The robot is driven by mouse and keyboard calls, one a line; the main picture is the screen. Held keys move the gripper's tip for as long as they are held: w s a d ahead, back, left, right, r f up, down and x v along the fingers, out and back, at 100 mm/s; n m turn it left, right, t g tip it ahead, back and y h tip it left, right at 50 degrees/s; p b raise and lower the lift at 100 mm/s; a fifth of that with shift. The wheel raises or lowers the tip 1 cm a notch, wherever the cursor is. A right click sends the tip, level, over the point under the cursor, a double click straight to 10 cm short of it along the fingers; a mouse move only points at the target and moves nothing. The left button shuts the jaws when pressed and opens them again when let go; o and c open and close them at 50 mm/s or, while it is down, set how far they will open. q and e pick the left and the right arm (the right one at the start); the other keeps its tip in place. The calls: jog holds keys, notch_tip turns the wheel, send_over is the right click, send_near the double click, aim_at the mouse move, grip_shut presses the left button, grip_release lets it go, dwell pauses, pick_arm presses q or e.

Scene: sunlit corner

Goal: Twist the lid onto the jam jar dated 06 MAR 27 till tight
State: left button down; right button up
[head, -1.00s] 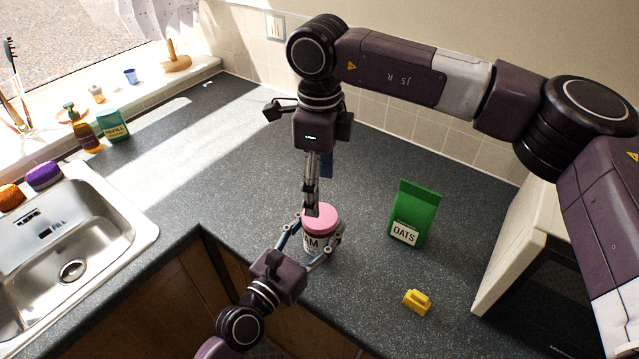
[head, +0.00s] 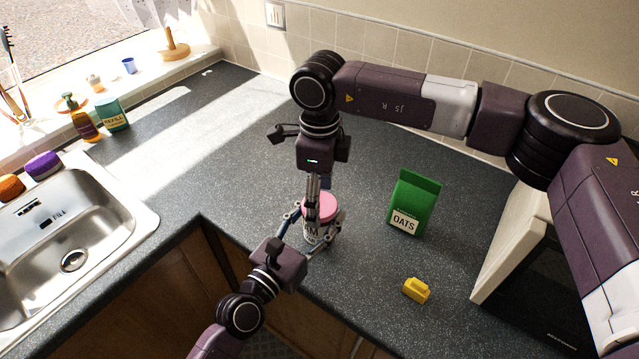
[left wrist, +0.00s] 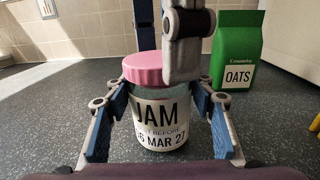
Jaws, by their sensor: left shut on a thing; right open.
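The jam jar (left wrist: 160,115) stands upright on the counter, its white label reading JAM and 06 MAR 27, with the first digit partly covered. It also shows in the head view (head: 309,233). My left gripper (left wrist: 160,125) is shut on the jar, one finger on each side. My right gripper (head: 314,200) points down at the lid (head: 326,207), open. In the left wrist view, one of its fingers is in front of the lid and another part is behind. Contact with the lid is unclear.
A green OATS bag (head: 414,203) stands right of the jar, with a yellow object (head: 416,290) nearer the front edge. A white-sided appliance (head: 512,243) is further right. The sink (head: 75,235) is at left. The counter behind the jar is clear.

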jog(key=shift+f, duration=0.55)
jog(key=c, duration=1.2)
jog(key=o, duration=1.3)
jog(key=shift+o, duration=0.2)
notch_tip(320, 180, up, 12)
